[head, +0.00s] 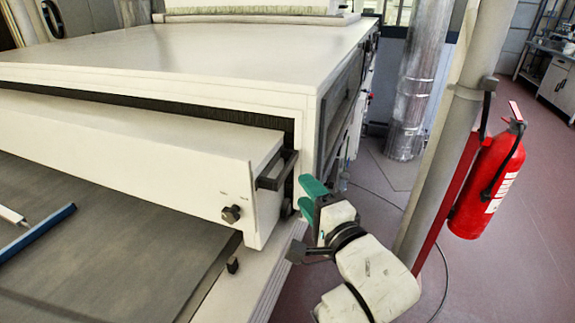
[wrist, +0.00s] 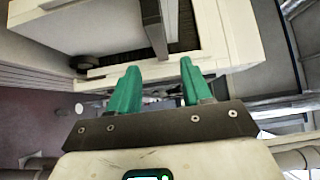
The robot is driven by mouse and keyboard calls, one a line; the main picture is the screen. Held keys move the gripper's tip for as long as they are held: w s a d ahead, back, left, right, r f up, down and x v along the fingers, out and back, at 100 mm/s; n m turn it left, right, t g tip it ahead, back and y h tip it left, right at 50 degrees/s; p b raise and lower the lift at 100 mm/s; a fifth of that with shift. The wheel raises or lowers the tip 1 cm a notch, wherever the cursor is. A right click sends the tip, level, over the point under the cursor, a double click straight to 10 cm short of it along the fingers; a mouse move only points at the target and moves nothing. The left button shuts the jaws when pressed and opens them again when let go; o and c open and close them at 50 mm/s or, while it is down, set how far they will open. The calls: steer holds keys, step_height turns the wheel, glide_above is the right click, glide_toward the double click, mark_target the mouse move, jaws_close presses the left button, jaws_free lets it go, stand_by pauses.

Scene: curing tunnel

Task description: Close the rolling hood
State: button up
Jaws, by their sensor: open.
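The rolling hood (head: 150,160) is a long white cover in the head view, standing out from the opening of the larger white tunnel housing (head: 190,62). A dark bar handle (head: 277,170) is on its right end, with a black knob (head: 231,213) lower on its front. My gripper (head: 307,197) has green fingers, spread apart and empty, just right of and slightly below the handle. In the wrist view, my gripper (wrist: 159,68) points at the white hood (wrist: 100,27), and the dark handle bar (wrist: 153,28) lies beyond the gap between the fingers, apparently not touching them.
A dark flat bed (head: 110,250) lies in front of the hood, with a blue-edged bar (head: 38,232) on it. A grey post (head: 450,150) and a red fire extinguisher (head: 488,180) stand right of my arm. Open floor (head: 540,235) lies further right.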

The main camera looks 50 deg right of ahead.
mark_target(288, 172)
steer(key=p+x, duration=0.2)
steer(key=x, duration=0.8)
steer(key=shift+f, duration=0.1)
jaws_close()
stand_by(0.3)
